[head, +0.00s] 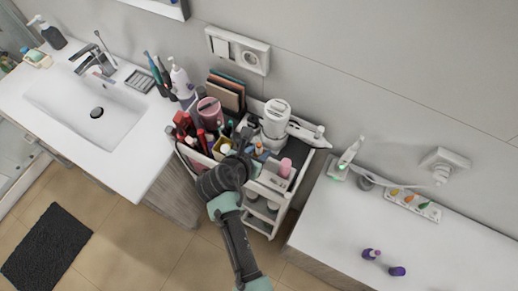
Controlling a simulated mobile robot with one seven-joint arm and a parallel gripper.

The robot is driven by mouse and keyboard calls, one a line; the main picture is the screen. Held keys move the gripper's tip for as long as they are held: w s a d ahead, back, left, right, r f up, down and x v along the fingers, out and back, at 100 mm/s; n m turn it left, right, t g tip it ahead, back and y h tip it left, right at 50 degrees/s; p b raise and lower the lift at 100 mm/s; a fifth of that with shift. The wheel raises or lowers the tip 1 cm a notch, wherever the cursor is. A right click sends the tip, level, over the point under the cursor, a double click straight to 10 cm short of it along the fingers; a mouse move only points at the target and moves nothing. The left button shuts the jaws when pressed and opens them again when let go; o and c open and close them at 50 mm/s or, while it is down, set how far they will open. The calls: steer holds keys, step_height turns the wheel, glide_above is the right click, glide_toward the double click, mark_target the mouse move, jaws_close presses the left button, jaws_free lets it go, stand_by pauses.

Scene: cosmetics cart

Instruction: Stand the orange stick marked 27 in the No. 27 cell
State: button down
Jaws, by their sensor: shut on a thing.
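My gripper (254,150) is over the top tray of the white cart (283,198), small and partly hidden by my dark wrist. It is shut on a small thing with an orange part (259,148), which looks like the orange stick. The number on it is too small to read. I cannot tell whether the stick is upright or tilted, or whether its lower end touches the cart. The No. 27 cell cannot be made out; no cell numbers are readable.
The cart tray is crowded: a pink cup (209,111), red items (184,122), a white round container (276,117) and a pink cylinder (285,167). A sink counter (140,140) lies left. The right counter (340,225) holds a white strip (412,204) and two purple bottles (371,254).

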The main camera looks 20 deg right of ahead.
steer(key=shift+f+b, duration=0.8)
steer(key=shift+f, duration=0.55)
steer(key=c, duration=0.5)
jaws_free()
steer(key=shift+s+a+r, duration=0.1)
steer(key=b+v, duration=0.2)
steer(key=v, duration=1)
steer(key=shift+s+a+r, duration=0.15)
steer(key=shift+a+r, duration=0.05)
steer(key=shift+r, duration=0.1)
